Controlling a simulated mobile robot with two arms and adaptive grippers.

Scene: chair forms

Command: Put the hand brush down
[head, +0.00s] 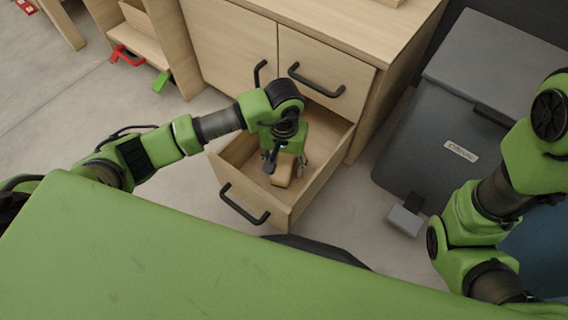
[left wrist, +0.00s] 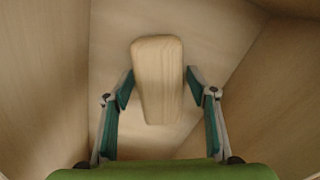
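The hand brush shows a pale wooden back in the left wrist view (left wrist: 158,80). It lies inside the open drawer (head: 240,193), and in the head view part of it shows (head: 283,174) below my gripper. My left gripper (head: 285,160) is down in the drawer over the brush. In the left wrist view its two fingers (left wrist: 158,84) stand on either side of the brush with a narrow gap at each side, so it looks open. The brush's bristles are hidden underneath. My right gripper is out of view; only parts of my right arm show.
The drawer's wooden walls stand close around my left gripper. The cabinet (head: 235,45) rises behind it, with a shut drawer (head: 325,82) beside a door. A grey bin (head: 425,150) with a pedal (head: 404,220) stands at right. Red (head: 125,55) and green (head: 161,81) items are at upper left.

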